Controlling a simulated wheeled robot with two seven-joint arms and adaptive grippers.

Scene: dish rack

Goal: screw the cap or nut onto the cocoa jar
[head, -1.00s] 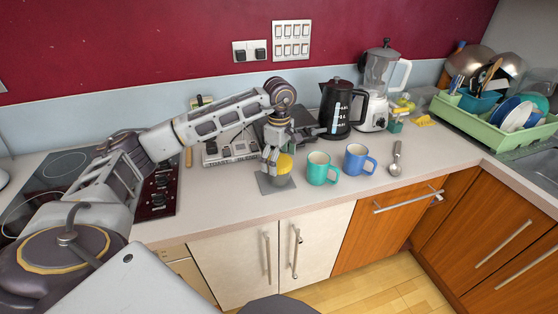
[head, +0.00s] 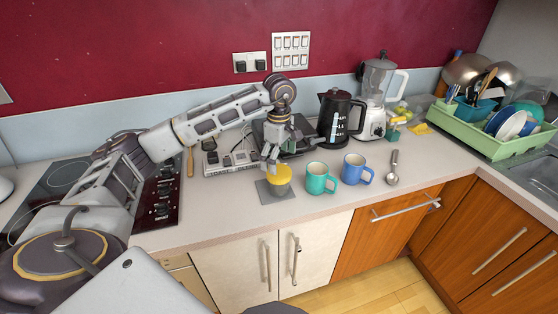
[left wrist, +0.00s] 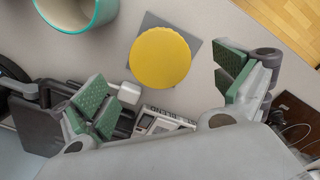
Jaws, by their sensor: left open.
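The cocoa jar (head: 279,189) stands upright on a grey square mat (head: 262,192) near the counter's front edge. A round yellow cap (head: 281,172) sits on top of it. The cap also shows from above in the left wrist view (left wrist: 160,57), where it hides the jar's body. My left gripper (head: 271,161) is just above and behind the cap. In the left wrist view my left gripper (left wrist: 164,88) has its green-padded fingers wide apart, with the cap between and beyond them, touching neither. I cannot tell how tight the cap sits. My right gripper is not in view.
A teal mug (head: 317,180) stands close right of the jar, then a blue mug (head: 354,170) and a spoon (head: 392,170). A black kettle (head: 338,115), a blender (head: 376,95) and a green dish rack (head: 485,127) stand farther right. The hob (head: 160,195) is at left.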

